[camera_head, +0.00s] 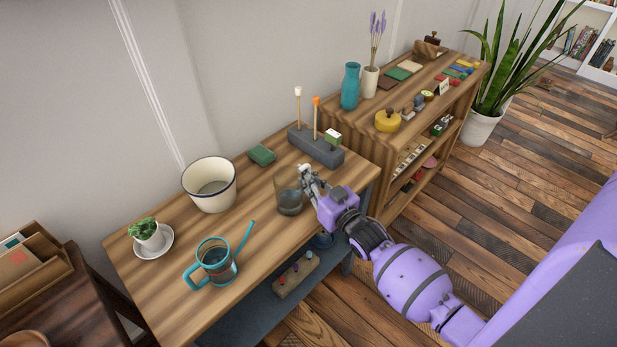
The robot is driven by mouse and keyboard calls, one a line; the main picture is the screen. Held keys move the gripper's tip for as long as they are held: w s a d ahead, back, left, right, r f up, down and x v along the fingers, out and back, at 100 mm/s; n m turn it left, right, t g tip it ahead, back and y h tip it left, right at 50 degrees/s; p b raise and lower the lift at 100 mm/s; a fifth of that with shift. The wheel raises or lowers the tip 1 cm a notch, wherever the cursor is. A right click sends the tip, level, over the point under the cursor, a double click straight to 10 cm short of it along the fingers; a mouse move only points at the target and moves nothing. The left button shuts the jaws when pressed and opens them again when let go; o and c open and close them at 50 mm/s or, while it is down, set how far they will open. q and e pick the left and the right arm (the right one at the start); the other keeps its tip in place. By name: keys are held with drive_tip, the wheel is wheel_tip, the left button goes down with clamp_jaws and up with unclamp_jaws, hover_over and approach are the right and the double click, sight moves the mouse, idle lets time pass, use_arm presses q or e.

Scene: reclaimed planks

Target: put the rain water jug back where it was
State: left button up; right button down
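A clear glass jug (289,203), with what looks like greyish water in its lower part, stands upright on the wooden bench top (180,291), right of the middle. It seems to be the rain water jug. My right gripper (307,183) is at the jug's right side, its fingers touching or very close to it. The fingers partly hide that side, so I cannot tell whether they are closed on the jug. My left gripper is not in view.
A teal watering can (215,262), a white bucket (209,187) and a potted plant (148,233) on a saucer stand left of the jug. A cluttered shelf (440,113) adjoins at right.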

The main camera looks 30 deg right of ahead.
drive_tip(key=c, duration=2.3)
unclamp_jaws()
drive_tip(key=shift+f, duration=0.2)
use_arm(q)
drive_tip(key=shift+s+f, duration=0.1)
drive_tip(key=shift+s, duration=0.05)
use_arm(e)
drive_tip(key=o, duration=0.4)
drive_tip(key=shift+r, duration=0.1)
drive_tip(key=shift+o, duration=0.2)
drive_tip(key=shift+r, duration=0.3)
drive_tip(key=s+d, duration=0.1)
drive_tip(key=s, duration=1)
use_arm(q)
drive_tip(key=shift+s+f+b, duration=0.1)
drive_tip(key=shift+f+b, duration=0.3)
use_arm(e)
drive_tip(key=s+a+f+g, duration=0.3)
drive_tip(key=s+f, duration=0.3)
drive_tip(key=s, duration=0.5)
drive_tip(key=s+a+f+g+h, duration=0.1)
drive_tip(key=s+a+f+g, duration=0.2)
drive_tip(key=s+f, duration=0.3)
drive_tip(key=s+a+f+g+h, duration=0.1)
drive_tip(key=s+a+f+g, duration=0.2)
drive_tip(key=s+f, duration=0.4)
drive_tip(key=s+g, duration=0.1)
drive_tip(key=s, duration=0.8)
drive_tip(key=shift+s+m, duration=0.2)
drive_tip(key=shift+m, duration=0.2)
